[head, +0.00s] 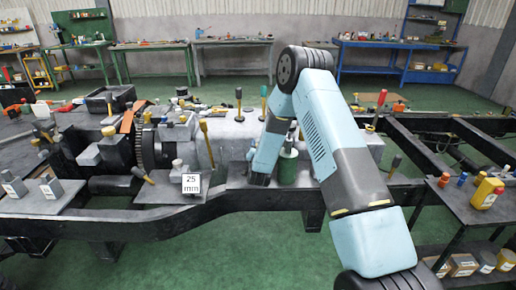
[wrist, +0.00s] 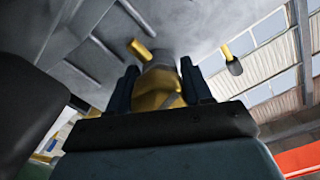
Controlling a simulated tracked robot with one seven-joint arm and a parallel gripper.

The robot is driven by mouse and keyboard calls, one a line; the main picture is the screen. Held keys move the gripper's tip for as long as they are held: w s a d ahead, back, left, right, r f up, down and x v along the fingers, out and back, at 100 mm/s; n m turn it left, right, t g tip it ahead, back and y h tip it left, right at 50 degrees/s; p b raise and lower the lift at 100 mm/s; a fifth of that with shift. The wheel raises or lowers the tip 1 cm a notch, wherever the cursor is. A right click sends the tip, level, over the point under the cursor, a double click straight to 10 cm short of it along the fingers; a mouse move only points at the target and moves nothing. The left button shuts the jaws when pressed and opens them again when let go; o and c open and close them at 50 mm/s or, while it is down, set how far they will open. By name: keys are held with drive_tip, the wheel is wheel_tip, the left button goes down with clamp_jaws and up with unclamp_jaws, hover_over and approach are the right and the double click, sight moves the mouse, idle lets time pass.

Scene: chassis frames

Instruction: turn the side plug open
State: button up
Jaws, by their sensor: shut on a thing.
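In the wrist view, the two dark fingers of my gripper (wrist: 158,74) stand on either side of a yellow, brass-like side plug (wrist: 160,92). My gripper is shut on it. A grey round part (wrist: 156,62) shows just beyond the plug, against a grey casting (wrist: 60,50). In the head view, my arm bends down to the grey gearbox housing (head: 228,140) in the middle of the chassis. My fingers and the plug cannot be made out there. How far the plug is turned cannot be told.
A green cylinder (head: 288,168) stands right beside my forearm. A "25 mm" sign (head: 191,184) stands at the front left. A side shelf (head: 462,208) with bottles is at the right. Green floor lies in front.

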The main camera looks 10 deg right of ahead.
drive_tip(key=n, duration=0.3)
drive_tip(key=shift+n, duration=0.4)
drive_tip(key=n, duration=0.3)
drive_tip(key=shift+n, duration=0.3)
drive_tip(key=n, duration=0.6)
drive_tip(key=shift+a, duration=0.15)
drive_tip(key=shift+r+n, duration=0.1)
drive_tip(key=shift+n, duration=0.3)
drive_tip(key=o, duration=1)
drive_tip(key=shift+o, duration=0.2)
drive_tip(key=s+a, duration=0.1)
drive_tip(key=s, duration=1.2)
drive_tip(key=shift+s+a, duration=0.25)
drive_tip(key=shift+s, duration=0.05)
